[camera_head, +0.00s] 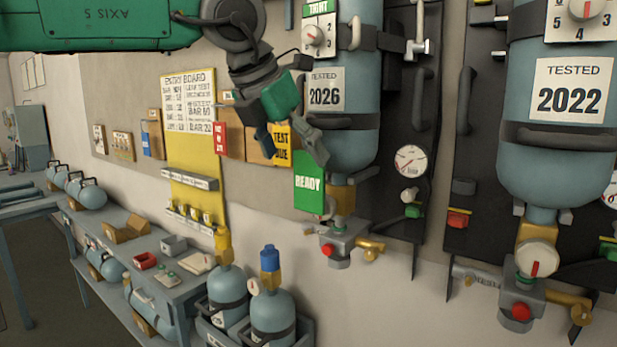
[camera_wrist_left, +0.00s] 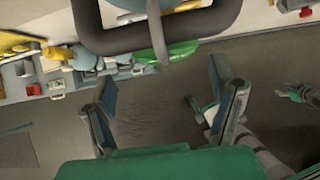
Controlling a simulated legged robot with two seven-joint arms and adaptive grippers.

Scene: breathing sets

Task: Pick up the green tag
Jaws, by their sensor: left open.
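The green tag (camera_head: 309,182), marked READY, hangs upright against the wall, left of the valve under the cylinder marked 2026. My left gripper (camera_head: 290,148) is open, pointing down, just above and left of the tag; one finger overlaps the tag's top edge in the head view. I cannot tell whether they touch. In the left wrist view, the open fingers of my left gripper (camera_wrist_left: 163,82) have nothing between them. A green piece, probably the tag (camera_wrist_left: 182,52), lies beyond them. A small green and grey shape at the right edge there may be my right gripper (camera_wrist_left: 294,92).
The cylinder marked 2026 (camera_head: 351,129) and its handle stand close right of the gripper. A yellow board (camera_head: 187,100) and small boxes hang to the left. Two smaller cylinders (camera_head: 271,318) stand below. A second large cylinder (camera_head: 557,160), marked 2022, is at right.

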